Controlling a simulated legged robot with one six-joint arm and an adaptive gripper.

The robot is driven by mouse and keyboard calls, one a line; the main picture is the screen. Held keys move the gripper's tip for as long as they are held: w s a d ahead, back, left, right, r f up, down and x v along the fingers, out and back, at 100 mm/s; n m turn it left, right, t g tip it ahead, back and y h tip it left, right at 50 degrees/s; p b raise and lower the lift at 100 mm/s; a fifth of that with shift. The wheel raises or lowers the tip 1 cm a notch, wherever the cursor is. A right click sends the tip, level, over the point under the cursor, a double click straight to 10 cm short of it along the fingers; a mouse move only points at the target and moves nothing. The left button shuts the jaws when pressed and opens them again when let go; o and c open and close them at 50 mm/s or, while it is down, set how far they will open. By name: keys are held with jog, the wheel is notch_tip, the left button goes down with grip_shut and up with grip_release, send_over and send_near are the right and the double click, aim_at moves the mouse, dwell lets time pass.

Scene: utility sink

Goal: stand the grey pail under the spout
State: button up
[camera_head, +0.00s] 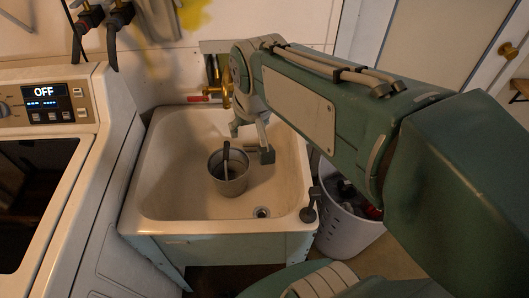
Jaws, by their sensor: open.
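The grey pail (232,184) stands upright in the basin of the white utility sink (163,205), left of the drain. Something dark and upright shows at its rim; I cannot tell whether it is the pail's handle or an object inside. My gripper (251,142) is open and empty, above and just behind the pail, with its fingers apart. I see no contact with the pail. The brass spout (226,84) is at the back wall of the sink, partly hidden by my arm.
A white washing machine (75,190) stands close on the left. A white laundry basket (345,225) with dark cloth is right of the sink. The drain (262,212) is at the front right of the basin. The left part of the basin is clear.

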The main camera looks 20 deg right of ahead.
jog(key=s+n+t, duration=0.1)
jog(key=s, duration=0.9)
jog(key=shift+f+t, duration=0.25)
jog(key=shift+t, duration=0.05)
